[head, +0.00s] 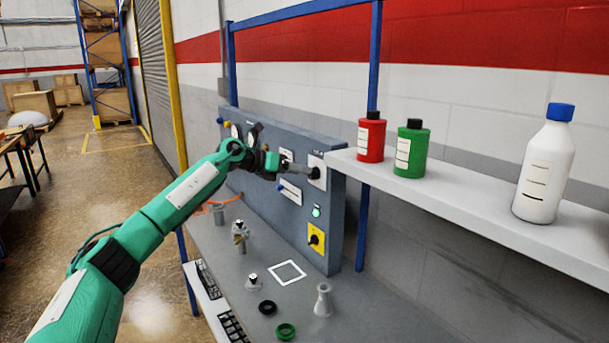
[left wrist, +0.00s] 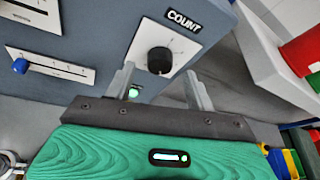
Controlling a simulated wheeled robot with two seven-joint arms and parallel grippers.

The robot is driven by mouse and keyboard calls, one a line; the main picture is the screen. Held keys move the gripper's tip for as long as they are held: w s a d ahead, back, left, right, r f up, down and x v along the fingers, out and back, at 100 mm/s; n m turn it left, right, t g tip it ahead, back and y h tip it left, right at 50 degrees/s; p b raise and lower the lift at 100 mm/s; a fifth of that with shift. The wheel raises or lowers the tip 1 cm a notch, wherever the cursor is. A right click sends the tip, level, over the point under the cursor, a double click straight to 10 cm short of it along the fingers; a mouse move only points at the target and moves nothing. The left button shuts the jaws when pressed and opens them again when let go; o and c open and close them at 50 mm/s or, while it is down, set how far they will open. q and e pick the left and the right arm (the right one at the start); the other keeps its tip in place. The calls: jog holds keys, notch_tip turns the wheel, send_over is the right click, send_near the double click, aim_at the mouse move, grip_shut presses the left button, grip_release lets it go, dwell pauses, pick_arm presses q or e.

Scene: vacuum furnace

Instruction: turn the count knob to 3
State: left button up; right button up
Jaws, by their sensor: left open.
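The count knob (left wrist: 160,60) is a black round knob on a white dial plate, under a COUNT label (left wrist: 184,19) in the left wrist view. In the head view its white plate (head: 319,162) is at the upper right of the grey control panel (head: 333,225). My left gripper (left wrist: 162,84) is open, with one finger to each side of the knob in the wrist view. No contact with the knob can be made out. The knob's pointer setting is too small to read.
A slider with a blue handle (left wrist: 20,66) is beside the dial. A green light (head: 316,211) and a yellow-plated switch (head: 316,239) are below. A shelf (head: 450,205) with red, green and white bottles juts out at right. Small parts stand on the bench.

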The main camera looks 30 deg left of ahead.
pick_arm(q)
jog(key=b+v, duration=0.2)
jog(key=v, duration=0.8)
jog(key=shift+s+a, duration=0.15)
jog(key=shift+s, duration=0.1)
pick_arm(e)
jog(key=w, duration=0.4)
jog(key=shift+f, duration=0.25)
jog(key=shift+a, duration=0.25)
